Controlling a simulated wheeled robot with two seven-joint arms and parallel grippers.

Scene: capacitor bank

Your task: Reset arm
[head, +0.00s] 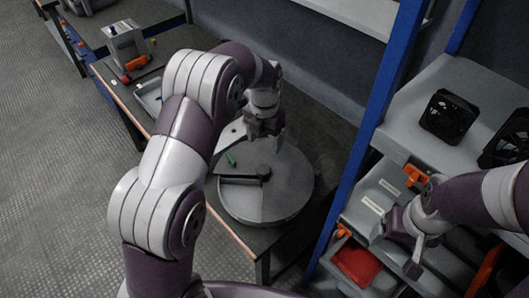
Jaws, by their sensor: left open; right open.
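My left arm comes in from the lower left and arches over the workbench. My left gripper (264,130) hangs above the far part of a round grey turntable (290,195) and is open with nothing between its fingers. My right arm comes in from the right edge. My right gripper (403,248) is open and empty in front of the shelf rack. A dark bar-shaped part (243,179) and a small green piece (231,158) lie on or at the left side of the turntable.
The rack with blue posts (383,90) holds black fans (448,116) on its upper shelf. Below are grey drawers with orange clips (416,176) and a red bin (357,262). A grey device with an orange part (128,50) stands on the bench's far left. The floor at left is clear.

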